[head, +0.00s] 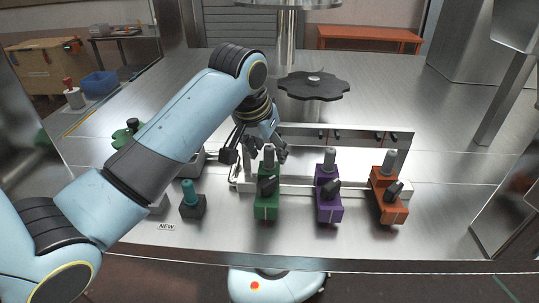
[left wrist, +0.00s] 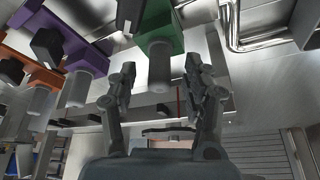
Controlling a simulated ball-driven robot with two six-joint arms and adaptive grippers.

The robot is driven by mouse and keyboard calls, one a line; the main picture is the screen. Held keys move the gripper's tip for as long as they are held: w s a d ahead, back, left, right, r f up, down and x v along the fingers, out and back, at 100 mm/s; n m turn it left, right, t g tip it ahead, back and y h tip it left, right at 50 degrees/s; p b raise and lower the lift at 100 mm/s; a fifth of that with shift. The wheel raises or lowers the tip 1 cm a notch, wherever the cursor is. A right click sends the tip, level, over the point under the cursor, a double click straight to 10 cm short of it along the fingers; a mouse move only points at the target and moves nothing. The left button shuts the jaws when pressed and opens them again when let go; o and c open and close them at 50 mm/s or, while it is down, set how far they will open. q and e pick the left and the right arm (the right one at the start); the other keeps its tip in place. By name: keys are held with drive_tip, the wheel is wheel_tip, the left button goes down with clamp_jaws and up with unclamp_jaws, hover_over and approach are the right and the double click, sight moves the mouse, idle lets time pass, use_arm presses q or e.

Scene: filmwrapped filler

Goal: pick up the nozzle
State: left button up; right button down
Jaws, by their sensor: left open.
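Several parts could be the nozzle. A teal piece (head: 189,192) stands upright in a dark block (head: 194,208) behind a "NEW" label (head: 167,227). Grey upright cylinders stand on the green block (head: 266,206), the purple block (head: 329,207) and the orange block (head: 391,208). My left gripper (head: 268,152) is open, near the top of the green block's grey cylinder (head: 269,158). In the left wrist view that cylinder (left wrist: 159,68) shows between the spread fingers (left wrist: 165,85); contact cannot be told. My right gripper is out of view.
A pale metal frame (head: 345,130) stands behind the blocks. A black lobed disc (head: 312,86) on a post is further back. A green knob (head: 127,132) is on the left. The steel table (head: 440,150) is clear at right. A blue bin (head: 100,84) sits at far left.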

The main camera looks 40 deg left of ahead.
use_arm(q)
drive_tip(key=shift+w+f, duration=0.15)
drive_tip(key=shift+f, duration=0.35)
drive_tip(key=shift+w+f, duration=0.15)
drive_tip(key=shift+f, duration=0.1)
drive_tip(key=c, duration=0.4)
clamp_jaws()
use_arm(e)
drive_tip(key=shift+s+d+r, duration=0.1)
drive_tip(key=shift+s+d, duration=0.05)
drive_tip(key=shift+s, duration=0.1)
use_arm(q)
drive_tip(key=shift+r, duration=0.2)
